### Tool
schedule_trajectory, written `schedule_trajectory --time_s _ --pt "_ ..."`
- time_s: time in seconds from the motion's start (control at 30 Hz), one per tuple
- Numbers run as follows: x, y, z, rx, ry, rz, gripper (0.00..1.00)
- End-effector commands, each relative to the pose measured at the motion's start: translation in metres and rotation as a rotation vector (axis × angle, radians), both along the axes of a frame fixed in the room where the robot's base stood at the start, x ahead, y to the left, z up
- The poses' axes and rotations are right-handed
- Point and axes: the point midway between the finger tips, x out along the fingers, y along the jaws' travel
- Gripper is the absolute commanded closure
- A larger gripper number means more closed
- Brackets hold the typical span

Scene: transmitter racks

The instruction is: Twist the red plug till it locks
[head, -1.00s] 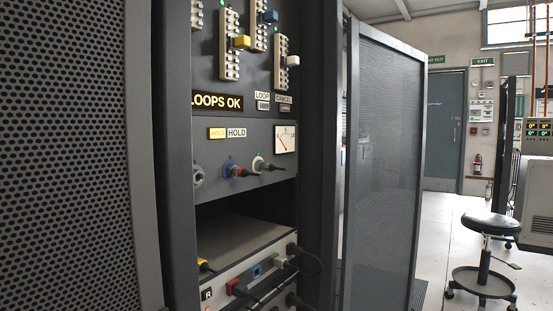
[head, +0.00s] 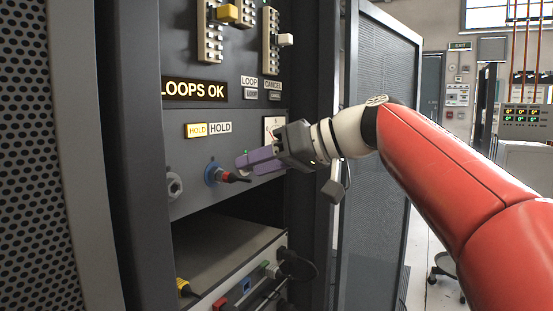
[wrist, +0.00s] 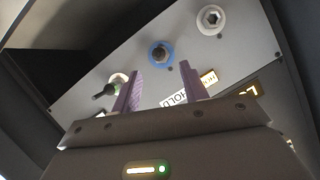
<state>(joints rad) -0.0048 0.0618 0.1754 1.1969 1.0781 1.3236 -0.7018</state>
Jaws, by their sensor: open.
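The red plug (head: 226,176), with a dark rear end, sits in the blue-collared socket (head: 210,174) on the grey panel. In the wrist view the blue collar (wrist: 161,54) shows between and beyond the fingertips, with a dark plug end at its middle; no red is clear there. My gripper (head: 245,161) is open, its purple fingers just right of and slightly above the plug in the head view, with nothing between them. The gripper also shows in the wrist view (wrist: 161,71). I cannot tell whether the plug is locked.
An empty socket (head: 174,186) is at the left. An open bay (head: 235,240) lies below.

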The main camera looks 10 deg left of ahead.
Motion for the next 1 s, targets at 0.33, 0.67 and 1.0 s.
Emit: schedule_trajectory --time_s 0.33,0.67,1.0 --pt "0.01 0.042 -0.016 -0.002 0.003 0.0 0.56" --pt "0.011 0.047 -0.019 -0.002 0.002 -0.003 0.56" --pt "0.011 0.047 -0.019 -0.002 0.002 -0.003 0.95"
